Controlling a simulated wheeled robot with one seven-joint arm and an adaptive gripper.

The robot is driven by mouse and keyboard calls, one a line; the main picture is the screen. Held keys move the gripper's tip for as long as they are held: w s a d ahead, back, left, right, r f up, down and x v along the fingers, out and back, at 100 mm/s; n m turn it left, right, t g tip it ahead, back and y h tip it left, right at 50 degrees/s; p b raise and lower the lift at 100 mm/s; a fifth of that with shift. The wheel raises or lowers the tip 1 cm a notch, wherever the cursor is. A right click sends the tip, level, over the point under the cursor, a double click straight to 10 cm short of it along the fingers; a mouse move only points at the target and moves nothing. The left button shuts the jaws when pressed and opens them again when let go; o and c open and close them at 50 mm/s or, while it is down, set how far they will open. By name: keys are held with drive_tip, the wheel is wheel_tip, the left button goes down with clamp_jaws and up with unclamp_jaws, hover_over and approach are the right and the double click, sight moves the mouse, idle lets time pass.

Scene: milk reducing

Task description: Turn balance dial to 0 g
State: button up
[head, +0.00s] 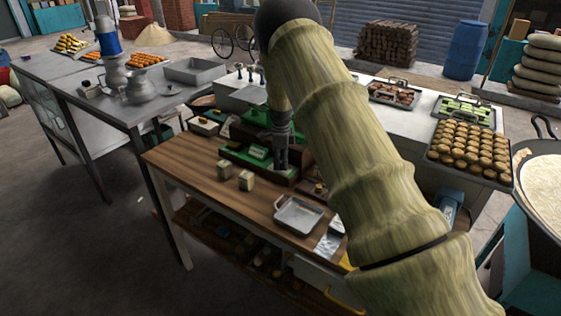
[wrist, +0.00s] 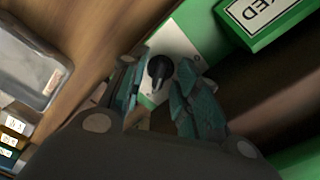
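The balance dial is a black knob (wrist: 160,70) on a pale plate (wrist: 180,45) fixed to a green surface, in the wrist view. My gripper (wrist: 161,78) has its two teal-padded fingers on either side of the knob, with a visible gap between them. I cannot tell whether either finger touches the knob. In the head view my gripper (head: 281,165) points down at the front of the green device (head: 237,157) on the wooden table. There the knob is hidden or too small to make out, and the dial's marks cannot be read.
A green block with a white label (wrist: 262,12) lies close to the knob. A metal tray (head: 298,215) and small boxes (head: 246,180) sit on the wooden table (head: 190,165). Bare wood lies at the table's front left.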

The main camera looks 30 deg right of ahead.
clamp_jaws()
drive_tip(key=n+b, duration=0.2)
drive_tip(key=n, duration=0.3)
drive_tip(key=shift+f+n, duration=0.1)
drive_tip(key=shift+n, duration=0.3)
drive_tip(key=n+b, duration=0.1)
drive_tip(key=n, duration=0.4)
drive_tip(key=n+b, duration=0.1)
drive_tip(key=n, duration=0.5)
drive_tip(key=shift+n, duration=0.4)
drive_tip(key=n+b, duration=0.1)
drive_tip(key=n, duration=0.5)
